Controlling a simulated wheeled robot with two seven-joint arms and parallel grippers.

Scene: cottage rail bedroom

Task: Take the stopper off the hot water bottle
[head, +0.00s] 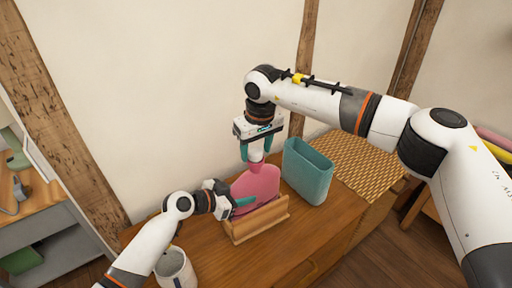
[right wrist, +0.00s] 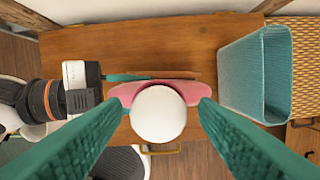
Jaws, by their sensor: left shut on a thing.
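The pink hot water bottle (head: 257,184) stands upright in a wooden holder (head: 257,221) on the wooden cabinet top. Its white round stopper (right wrist: 158,113) is on top of the neck, and the right wrist view looks straight down on it. My left gripper (head: 243,203) is shut on the bottle's body from the left side. My right gripper (head: 256,151) points down over the neck, its teal fingers open on either side of the stopper. In the right wrist view a small gap shows between the stopper and each finger. The stopper hides most of the neck.
A teal bin (head: 307,171) stands close to the right of the bottle. A woven mat or surface (head: 352,160) lies beyond it. A pale grey cup (head: 175,268) stands near the left arm at the front. The wall is close behind.

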